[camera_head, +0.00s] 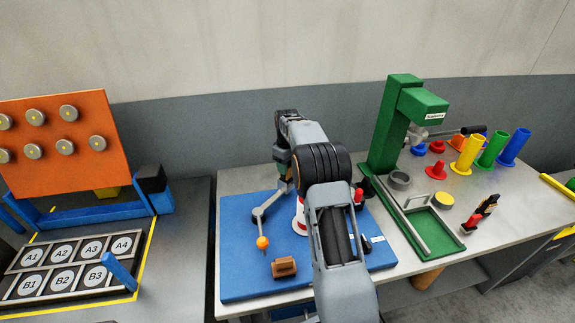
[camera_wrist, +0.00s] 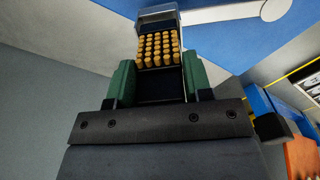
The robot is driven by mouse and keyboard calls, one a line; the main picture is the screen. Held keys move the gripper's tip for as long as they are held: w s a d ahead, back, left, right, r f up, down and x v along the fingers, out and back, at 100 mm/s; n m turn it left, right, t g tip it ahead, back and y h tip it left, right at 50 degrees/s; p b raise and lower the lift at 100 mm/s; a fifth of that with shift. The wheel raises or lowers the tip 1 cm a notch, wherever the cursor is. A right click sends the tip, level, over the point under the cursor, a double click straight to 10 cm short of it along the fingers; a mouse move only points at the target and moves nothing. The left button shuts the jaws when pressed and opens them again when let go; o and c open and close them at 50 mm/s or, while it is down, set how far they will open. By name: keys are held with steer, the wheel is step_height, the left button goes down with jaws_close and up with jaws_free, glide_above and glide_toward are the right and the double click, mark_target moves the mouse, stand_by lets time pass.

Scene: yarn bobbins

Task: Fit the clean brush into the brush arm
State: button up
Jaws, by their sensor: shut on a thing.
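My gripper (camera_head: 284,172) points down over the back of the blue mat (camera_head: 240,270). In the wrist view its green fingers (camera_wrist: 157,88) are shut on the clean brush (camera_wrist: 160,50), a dark block with rows of yellow bristles. A light grey bracket (camera_wrist: 158,12) lies at the brush's far end; I cannot tell whether the brush sits inside it. The brush arm (camera_head: 258,215) is a bent grey lever with an orange ball (camera_head: 262,242), which also shows in the wrist view (camera_wrist: 272,10). In the head view the held brush and the lever's far end are mostly hidden.
A brown brush-like block (camera_head: 284,267) lies at the mat's front. A white and red bobbin (camera_head: 301,215) stands partly behind my arm. A green stand (camera_head: 385,135) and green tray (camera_head: 436,232) are at right. An orange panel (camera_head: 65,145) and labelled rack (camera_head: 70,265) are at left.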

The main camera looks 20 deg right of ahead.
steer(key=shift+f+b, duration=0.8)
steer(key=shift+f, duration=0.75)
steer(key=o, duration=1.1)
steer(key=shift+r, duration=0.1)
step_height(320, 180, up, 13)
steer(key=shift+r, duration=0.3)
